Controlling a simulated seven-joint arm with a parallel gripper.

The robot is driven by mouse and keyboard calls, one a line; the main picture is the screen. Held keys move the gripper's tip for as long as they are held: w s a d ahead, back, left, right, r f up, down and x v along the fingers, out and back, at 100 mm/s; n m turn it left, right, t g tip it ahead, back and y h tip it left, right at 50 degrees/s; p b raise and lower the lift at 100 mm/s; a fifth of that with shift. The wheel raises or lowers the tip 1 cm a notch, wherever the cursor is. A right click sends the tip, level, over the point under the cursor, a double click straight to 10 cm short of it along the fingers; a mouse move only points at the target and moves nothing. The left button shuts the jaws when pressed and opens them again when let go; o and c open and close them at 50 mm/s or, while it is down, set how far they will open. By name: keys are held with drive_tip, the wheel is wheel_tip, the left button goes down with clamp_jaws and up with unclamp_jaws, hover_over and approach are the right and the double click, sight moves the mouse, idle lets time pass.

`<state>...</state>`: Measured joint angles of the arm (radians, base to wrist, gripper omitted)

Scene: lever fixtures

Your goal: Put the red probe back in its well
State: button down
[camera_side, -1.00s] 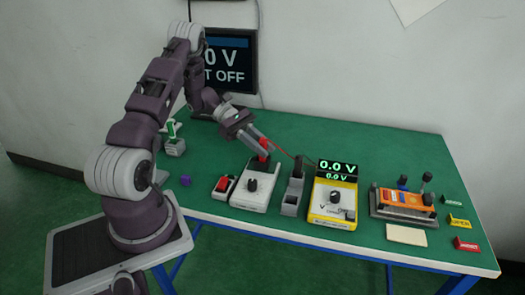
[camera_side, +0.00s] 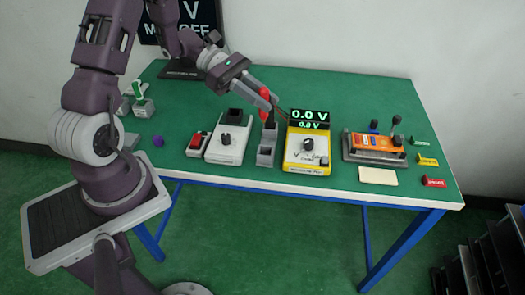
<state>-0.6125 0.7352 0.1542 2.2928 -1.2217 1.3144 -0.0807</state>
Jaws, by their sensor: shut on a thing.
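The red probe (camera_side: 264,104) is in my gripper (camera_side: 270,98), which is shut on it. The probe is roughly upright, with its lower end at the top of the grey stand (camera_side: 266,158). The stand has a dark upper part, and I cannot tell whether the probe tip is inside a well or just above or behind it. My gripper reaches in from the upper left, just behind the stand and left of the yellow meter's display.
The yellow meter (camera_side: 307,160), reading 0.0 V, stands close right of the stand. A white box with a knob (camera_side: 230,145) and a red switch (camera_side: 197,143) are left. An orange fixture with levers (camera_side: 376,143) stands right.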

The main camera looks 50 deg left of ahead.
drive_tip(key=f, duration=0.3)
drive_tip(key=d+f, duration=0.1)
drive_tip(key=f, duration=0.3)
drive_tip(key=s+d+f, duration=0.1)
drive_tip(key=f, duration=0.2)
drive_tip(key=shift+d+f, duration=0.1)
drive_tip(key=shift+f, duration=0.15)
drive_tip(key=shift+f, duration=0.1)
drive_tip(key=c, duration=1.3)
unclamp_jaws()
